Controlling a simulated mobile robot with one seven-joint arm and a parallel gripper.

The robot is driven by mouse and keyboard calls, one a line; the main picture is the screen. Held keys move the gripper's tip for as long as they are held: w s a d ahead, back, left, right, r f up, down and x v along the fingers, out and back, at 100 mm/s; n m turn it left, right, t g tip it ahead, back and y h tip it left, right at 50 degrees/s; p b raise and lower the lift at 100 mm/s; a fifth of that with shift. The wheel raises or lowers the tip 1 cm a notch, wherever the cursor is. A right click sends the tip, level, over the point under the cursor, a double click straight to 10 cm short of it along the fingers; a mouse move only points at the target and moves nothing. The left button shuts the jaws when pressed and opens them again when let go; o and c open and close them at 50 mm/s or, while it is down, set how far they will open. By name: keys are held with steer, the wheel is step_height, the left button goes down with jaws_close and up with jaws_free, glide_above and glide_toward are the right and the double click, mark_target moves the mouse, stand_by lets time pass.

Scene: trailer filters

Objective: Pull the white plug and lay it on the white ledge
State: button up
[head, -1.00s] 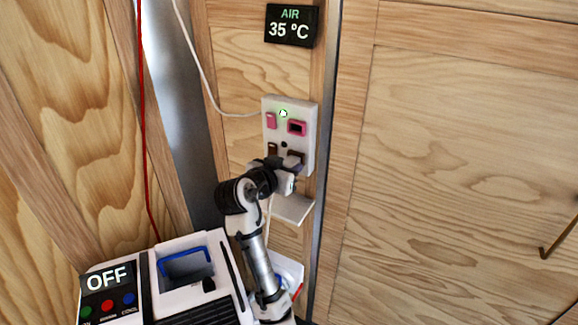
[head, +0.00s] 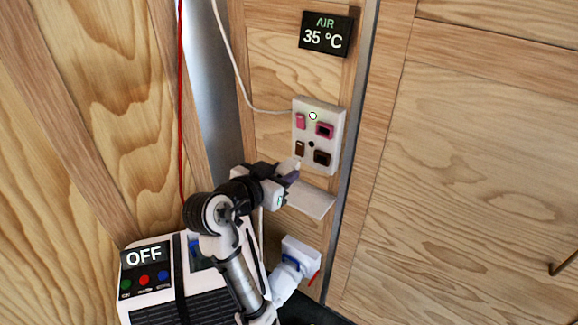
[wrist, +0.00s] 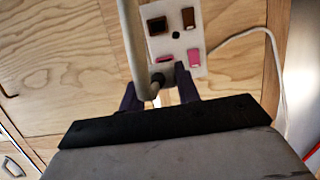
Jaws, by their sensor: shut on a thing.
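In the head view only a small pale piece shows at the fingertips. The white ledge (head: 313,201) is below the panel, just right of and below my gripper, and looks bare. The brown socket (head: 322,158) on the white panel (head: 335,112) is empty.
A second white cord (head: 237,75) reaches the panel's upper left. A pink socket (head: 325,130) and two switches sit on the panel. A unit reading OFF (head: 145,257) stands at lower left. A red cable (head: 181,100) hangs at left.

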stand_by(0.3)
steer(key=shift+s+a+f, duration=0.1)
steer(key=shift+s+a, duration=0.5)
steer(key=shift+s, duration=0.2)
steer(key=shift+s+a+f, duration=0.1)
steer(key=shift+s+a, duration=0.5)
steer(key=shift+s, duration=0.2)
